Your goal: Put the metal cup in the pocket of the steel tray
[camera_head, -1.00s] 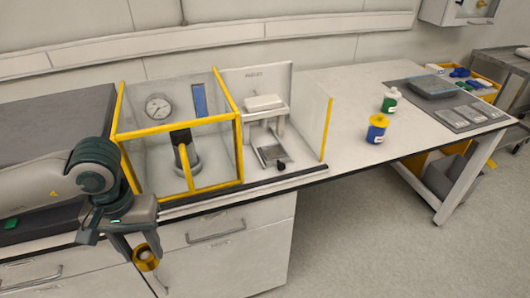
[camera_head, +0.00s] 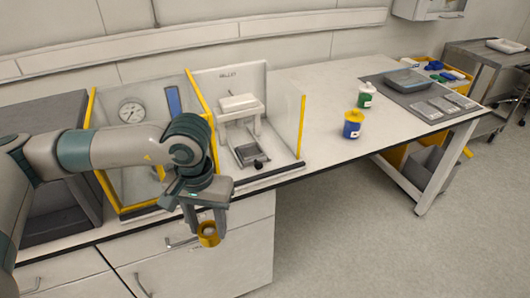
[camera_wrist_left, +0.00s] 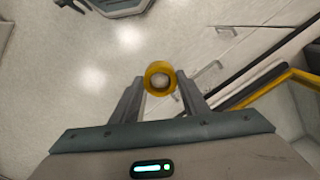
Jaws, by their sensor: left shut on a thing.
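My left gripper (camera_head: 203,226) is shut on a small round cup (camera_head: 208,236) with a brassy yellow wall and a paler inside. It holds the cup in the air in front of the bench drawers. In the left wrist view the cup (camera_wrist_left: 160,78) sits between the two fingertips (camera_wrist_left: 160,88), its opening facing the camera. A grey tray-like panel (camera_head: 393,88) lies on the right part of the bench, far from the gripper. It carries flat plates and a shallow grey dish; I cannot tell its pocket clearly. My right gripper is not in view.
A yellow-framed clear enclosure with a gauge (camera_head: 132,111) stands behind my left arm. Right of it is a white press-like device (camera_head: 240,107) with a clear side panel.

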